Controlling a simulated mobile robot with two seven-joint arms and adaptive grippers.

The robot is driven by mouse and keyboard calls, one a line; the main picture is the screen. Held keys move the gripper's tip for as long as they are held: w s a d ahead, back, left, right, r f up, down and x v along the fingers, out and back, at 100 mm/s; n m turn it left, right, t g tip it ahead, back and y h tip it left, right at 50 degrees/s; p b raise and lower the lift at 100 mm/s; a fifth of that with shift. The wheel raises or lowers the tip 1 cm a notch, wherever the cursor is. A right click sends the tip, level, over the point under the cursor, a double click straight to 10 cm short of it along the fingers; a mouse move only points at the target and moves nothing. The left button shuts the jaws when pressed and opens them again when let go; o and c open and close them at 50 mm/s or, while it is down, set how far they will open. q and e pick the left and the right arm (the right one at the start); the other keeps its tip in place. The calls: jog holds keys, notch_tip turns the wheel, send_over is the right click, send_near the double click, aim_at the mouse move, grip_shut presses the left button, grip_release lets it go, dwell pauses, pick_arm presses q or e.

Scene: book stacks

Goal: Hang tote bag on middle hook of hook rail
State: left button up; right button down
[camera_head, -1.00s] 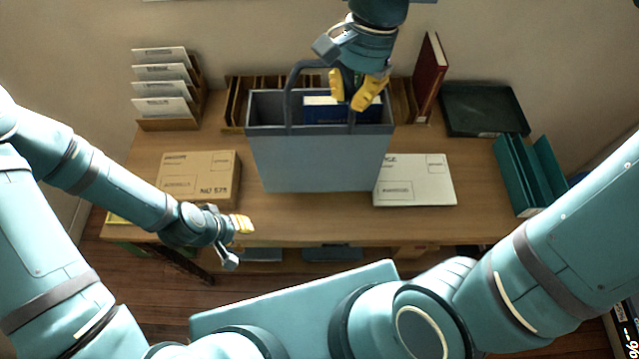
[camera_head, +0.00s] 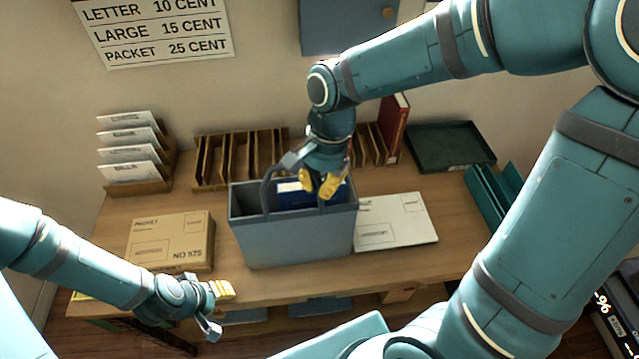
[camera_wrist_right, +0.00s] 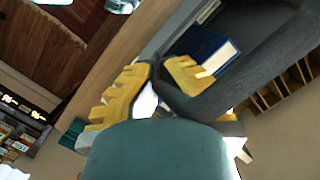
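The grey tote bag (camera_head: 295,238) stands upright at the middle of the desk, with a dark blue book (camera_head: 288,186) inside. Whether its base touches the desk is hard to tell. My right gripper (camera_head: 319,184) is at its dark looped handle (camera_head: 268,185). In the right wrist view, the yellow fingers of this gripper (camera_wrist_right: 158,72) close on the handle strap, beside the blue book (camera_wrist_right: 222,58). My left gripper (camera_head: 217,308) is open and empty, low at the left near the desk's front edge. The hook rail is not in view.
A cardboard parcel (camera_head: 170,240) lies left of the bag and a white parcel (camera_head: 400,222) right of it. Wooden slots (camera_head: 222,160) and a red book (camera_head: 393,128) stand behind. A dark tray (camera_head: 450,147) is at back right. A price sign (camera_head: 155,30) and blue panel (camera_head: 345,25) are on the wall.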

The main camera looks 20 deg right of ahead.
jog(key=c, duration=1.1)
grip_release()
jog(key=shift+c, duration=0.2)
jog(key=p+v, duration=0.2)
jog(key=v, duration=1)
jog(key=shift+s+a+r, duration=0.1)
